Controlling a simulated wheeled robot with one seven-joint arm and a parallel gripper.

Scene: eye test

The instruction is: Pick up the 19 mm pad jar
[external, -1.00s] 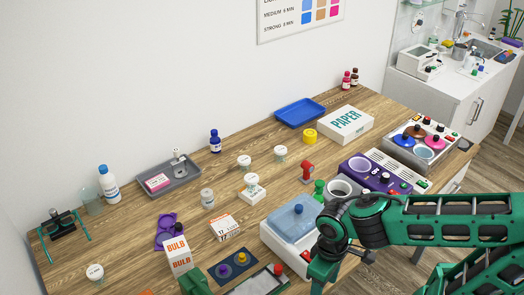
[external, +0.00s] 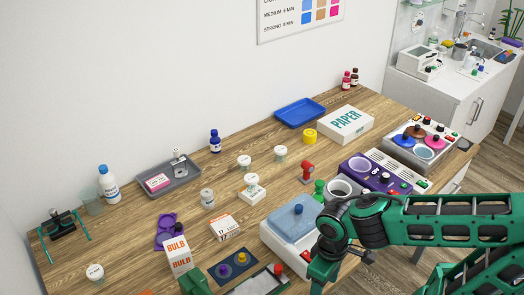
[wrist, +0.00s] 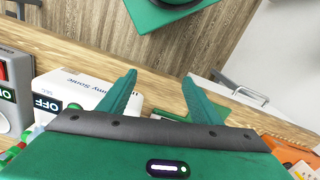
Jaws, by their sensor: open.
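Several small clear jars with white lids stand on the wooden bench in the external view: a back jar (external: 244,161), a jar to its right (external: 280,154), a jar on a small white box (external: 251,181), a jar nearer the middle (external: 207,199) and one at the front left (external: 95,272). Their labels are too small to read, so I cannot tell which is the 19 mm pad jar. My gripper (wrist: 160,78) shows in the wrist view, with its two green fingers apart and nothing between them. No jar shows there.
In the wrist view, a white device marked "Sonic" (wrist: 85,88) stands left of the fingers, near the bench edge.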

